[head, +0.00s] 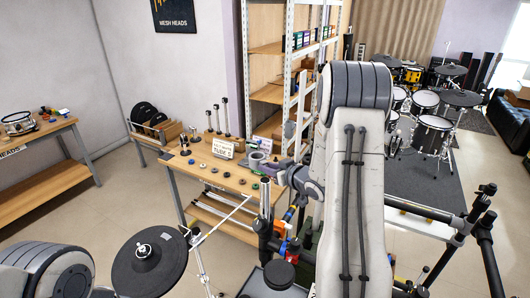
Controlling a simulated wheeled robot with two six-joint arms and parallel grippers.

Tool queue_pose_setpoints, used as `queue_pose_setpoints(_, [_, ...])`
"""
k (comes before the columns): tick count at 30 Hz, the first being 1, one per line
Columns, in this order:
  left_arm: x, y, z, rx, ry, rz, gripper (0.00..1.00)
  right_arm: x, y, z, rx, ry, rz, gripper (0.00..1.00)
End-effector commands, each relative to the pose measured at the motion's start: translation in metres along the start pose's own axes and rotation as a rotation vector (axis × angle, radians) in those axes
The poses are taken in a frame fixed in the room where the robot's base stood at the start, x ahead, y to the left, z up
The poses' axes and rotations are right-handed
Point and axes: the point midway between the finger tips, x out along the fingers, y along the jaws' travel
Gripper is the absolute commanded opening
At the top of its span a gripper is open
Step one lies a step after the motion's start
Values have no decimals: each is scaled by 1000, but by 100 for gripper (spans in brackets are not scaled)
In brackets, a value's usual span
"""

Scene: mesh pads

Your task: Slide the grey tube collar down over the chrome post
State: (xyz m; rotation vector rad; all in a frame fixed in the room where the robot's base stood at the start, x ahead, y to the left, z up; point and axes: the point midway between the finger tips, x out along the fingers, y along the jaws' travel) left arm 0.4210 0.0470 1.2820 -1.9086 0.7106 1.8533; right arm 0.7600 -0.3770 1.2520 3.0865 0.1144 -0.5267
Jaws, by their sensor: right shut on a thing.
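The chrome post (266,194) stands upright in the lower middle, rising out of a black stand (265,232). My right gripper (268,168) reaches in from the right, above and just beyond the post's top in the picture. It is shut on the grey tube collar (256,158), which appears as a short grey cylinder at the fingertips. The collar is apart from the post in the picture; the depth between them is hard to judge. My right arm hides much of the middle right. My left gripper is out of view.
A wooden table (200,168) with several small discs, upright rods and a white sign (222,148) lies behind the post. A black round pad (150,262) is at front left. Black rack tubes (430,212) stand at right, with a drum kit (432,130) beyond.

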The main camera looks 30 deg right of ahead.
Motion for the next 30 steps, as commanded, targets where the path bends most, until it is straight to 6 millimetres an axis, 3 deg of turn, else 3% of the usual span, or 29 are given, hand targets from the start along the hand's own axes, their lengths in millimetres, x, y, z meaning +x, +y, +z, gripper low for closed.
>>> queue_pose_setpoints(3, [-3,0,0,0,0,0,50,-6,7,-1,-1,2,-2,0])
queue_pose_setpoints(14, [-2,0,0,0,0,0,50,-6,5,0,-3,4,-5,0])
queue_pose_setpoints(28, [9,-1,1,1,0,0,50,-41,8,11,-3,34,3,0])
queue_pose_setpoints(30, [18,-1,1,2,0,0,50,-35,7,21,-4,33,0,0])
